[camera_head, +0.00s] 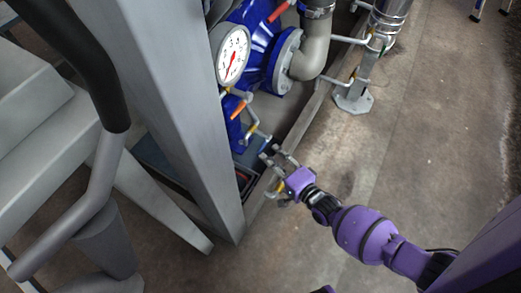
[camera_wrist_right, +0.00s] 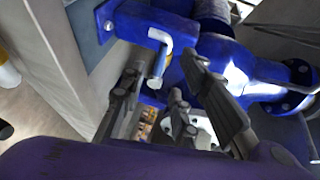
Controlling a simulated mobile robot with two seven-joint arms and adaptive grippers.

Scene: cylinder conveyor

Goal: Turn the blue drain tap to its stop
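In the right wrist view, a small pale bent lever with a blue lower part, which looks like the blue drain tap (camera_wrist_right: 158,64), hangs below a blue pump body (camera_wrist_right: 228,62). My right gripper (camera_wrist_right: 166,68) is open, its fingers on either side of the tap in this view. I cannot tell whether they touch it. In the head view, my purple right arm brings the right gripper (camera_head: 272,168) low beside the blue pump (camera_head: 258,60). The tap's blue part is not clear there. My left gripper is not in view.
A round gauge (camera_head: 232,55) sits on the pump, with an orange lever (camera_head: 240,108) below it. A thick grey post (camera_head: 185,110) stands left of the gripper. A bent grey pipe (camera_head: 314,48) and a metal column (camera_head: 365,75) stand behind.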

